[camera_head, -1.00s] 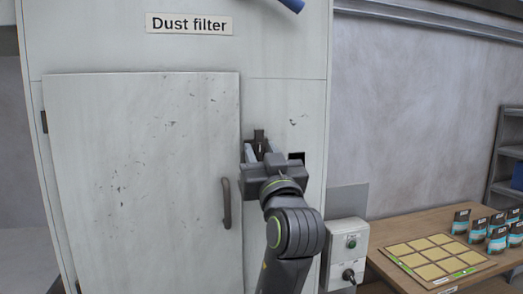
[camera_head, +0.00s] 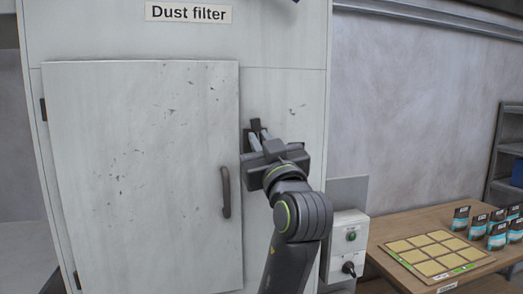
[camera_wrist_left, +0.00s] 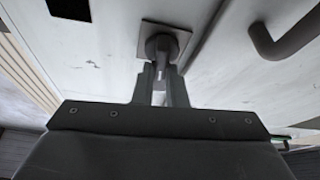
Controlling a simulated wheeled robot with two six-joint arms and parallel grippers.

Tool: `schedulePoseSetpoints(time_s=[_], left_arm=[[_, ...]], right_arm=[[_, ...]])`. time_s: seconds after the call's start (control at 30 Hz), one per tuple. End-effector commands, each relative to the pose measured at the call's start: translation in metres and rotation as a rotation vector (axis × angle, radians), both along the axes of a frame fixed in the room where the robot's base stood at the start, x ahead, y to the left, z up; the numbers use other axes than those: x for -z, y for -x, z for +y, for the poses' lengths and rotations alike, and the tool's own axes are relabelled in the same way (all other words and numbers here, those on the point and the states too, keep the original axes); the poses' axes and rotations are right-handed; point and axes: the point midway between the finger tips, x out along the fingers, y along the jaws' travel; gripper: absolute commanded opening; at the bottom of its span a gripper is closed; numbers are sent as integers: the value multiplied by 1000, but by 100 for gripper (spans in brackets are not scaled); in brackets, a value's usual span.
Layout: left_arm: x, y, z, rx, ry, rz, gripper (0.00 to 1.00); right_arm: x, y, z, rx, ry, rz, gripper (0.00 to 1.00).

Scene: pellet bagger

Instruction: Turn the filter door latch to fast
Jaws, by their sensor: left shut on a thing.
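The white filter door (camera_head: 140,180), under the "Dust filter" sign (camera_head: 188,13), is closed. Its dark latch (camera_head: 256,125) sits at the door's right edge, mostly covered by my gripper. In the left wrist view the latch (camera_wrist_left: 161,44) is a round dark knob on a square plate, with its grip between my fingertips. My left gripper (camera_head: 259,139) is shut on the latch; its fingers also show in the left wrist view (camera_wrist_left: 163,76). The gripper leans with its fingers toward the upper left. The latch's exact angle is hard to read. My right gripper is not in view.
A curved door handle (camera_head: 226,192) stands out just left of my arm.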

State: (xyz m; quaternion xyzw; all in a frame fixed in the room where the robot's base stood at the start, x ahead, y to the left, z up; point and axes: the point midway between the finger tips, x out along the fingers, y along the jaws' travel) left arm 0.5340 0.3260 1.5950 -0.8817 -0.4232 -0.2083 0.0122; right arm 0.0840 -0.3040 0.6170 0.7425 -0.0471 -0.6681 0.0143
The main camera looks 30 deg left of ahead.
Motion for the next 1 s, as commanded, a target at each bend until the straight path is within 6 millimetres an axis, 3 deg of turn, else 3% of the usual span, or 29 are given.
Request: schedulePoseSetpoints(time_s=[0.03,0.4,1.0], left_arm=[[5,0,0,0,22,-31,0],[5,2,1,-1,245,-293,0],[4,3,3,-1,616,-725,0]], right_arm=[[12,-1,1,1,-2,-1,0],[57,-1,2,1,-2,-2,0],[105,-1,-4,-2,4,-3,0]])
